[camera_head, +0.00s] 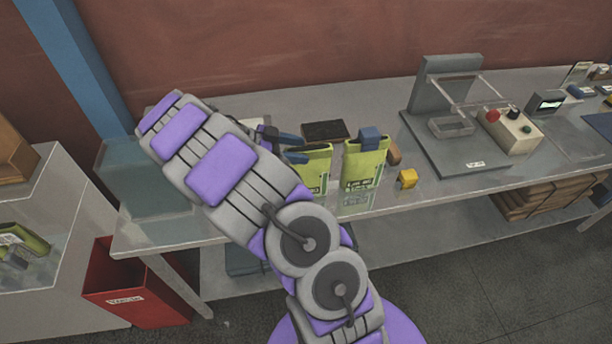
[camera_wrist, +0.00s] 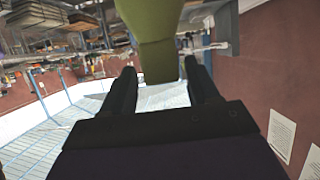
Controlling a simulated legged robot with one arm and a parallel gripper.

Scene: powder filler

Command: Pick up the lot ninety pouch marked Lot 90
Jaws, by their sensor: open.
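Two green pouches with printed fronts stand upright side by side on the grey bench: a left pouch (camera_head: 316,170) and a right pouch (camera_head: 362,172). Their print is too small to read, so I cannot tell which is Lot 90. My gripper (camera_head: 291,147) is at the upper left of the left pouch, its dark fingers pointing toward the pouch's top. In the wrist view my gripper (camera_wrist: 160,68) is open, with a green pouch top (camera_wrist: 158,55) in the gap between its fingers. I cannot tell whether either finger touches it.
A black tray (camera_head: 326,131) lies behind the pouches. A yellow block (camera_head: 407,179) and a grey filler stand (camera_head: 440,140) with a button box (camera_head: 510,133) are to the right. A red bin (camera_head: 135,285) stands on the floor at left. My arm hides part of the bench.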

